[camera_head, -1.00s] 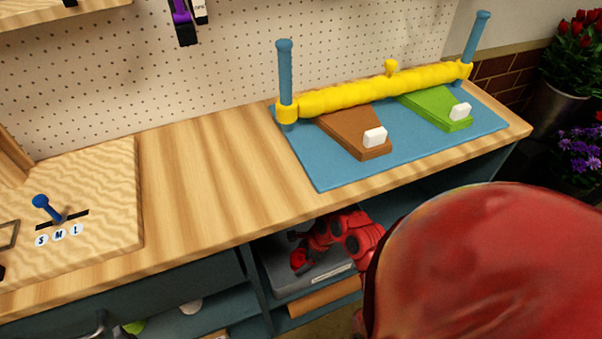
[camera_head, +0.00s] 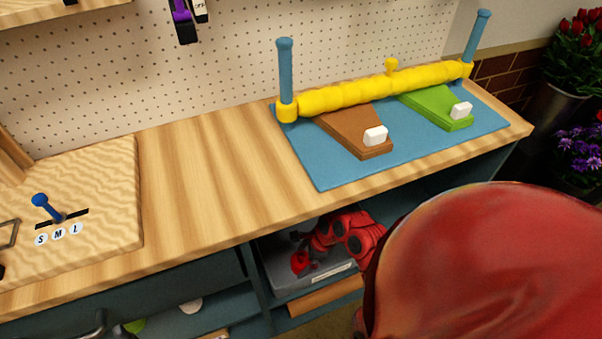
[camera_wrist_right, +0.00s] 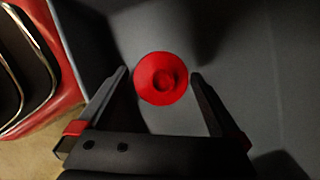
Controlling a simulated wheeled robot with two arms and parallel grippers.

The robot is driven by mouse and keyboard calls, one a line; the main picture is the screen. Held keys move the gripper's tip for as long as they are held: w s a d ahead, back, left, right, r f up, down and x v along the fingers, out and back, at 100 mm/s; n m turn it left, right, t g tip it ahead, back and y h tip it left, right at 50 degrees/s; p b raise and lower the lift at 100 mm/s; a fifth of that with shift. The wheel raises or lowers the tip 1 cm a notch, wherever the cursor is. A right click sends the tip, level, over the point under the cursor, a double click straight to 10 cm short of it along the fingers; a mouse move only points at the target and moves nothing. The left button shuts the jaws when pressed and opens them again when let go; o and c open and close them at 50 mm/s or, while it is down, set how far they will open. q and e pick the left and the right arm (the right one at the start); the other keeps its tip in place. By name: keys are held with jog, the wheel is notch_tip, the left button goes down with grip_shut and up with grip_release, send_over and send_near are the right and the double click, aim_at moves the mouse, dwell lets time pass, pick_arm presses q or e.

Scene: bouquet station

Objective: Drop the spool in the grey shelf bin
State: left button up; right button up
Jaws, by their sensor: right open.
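The red spool (camera_wrist_right: 162,78) is seen end-on in the right wrist view, between and just past my right gripper's fingertips (camera_wrist_right: 160,77). The fingers are spread, with a small gap on each side of it. Grey bin surfaces surround it; I cannot tell whether it rests on the bottom. In the head view the grey shelf bin (camera_head: 280,283) sits in the open shelf under the worktop, and my red right arm reaches into it. A red piece low in the bin looks like the spool (camera_head: 301,263). My left gripper is not in view.
The worktop edge (camera_head: 215,258) overhangs the shelf close above my right arm. A blue mat (camera_head: 325,178) with a yellow roller and brown and green wedges lies on top. A wooden board (camera_head: 100,200) with a blue lever is at left. The middle worktop is clear.

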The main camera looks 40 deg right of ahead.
jog(key=p+v, duration=0.1)
jog(key=v, duration=0.5)
dwell(0.3)
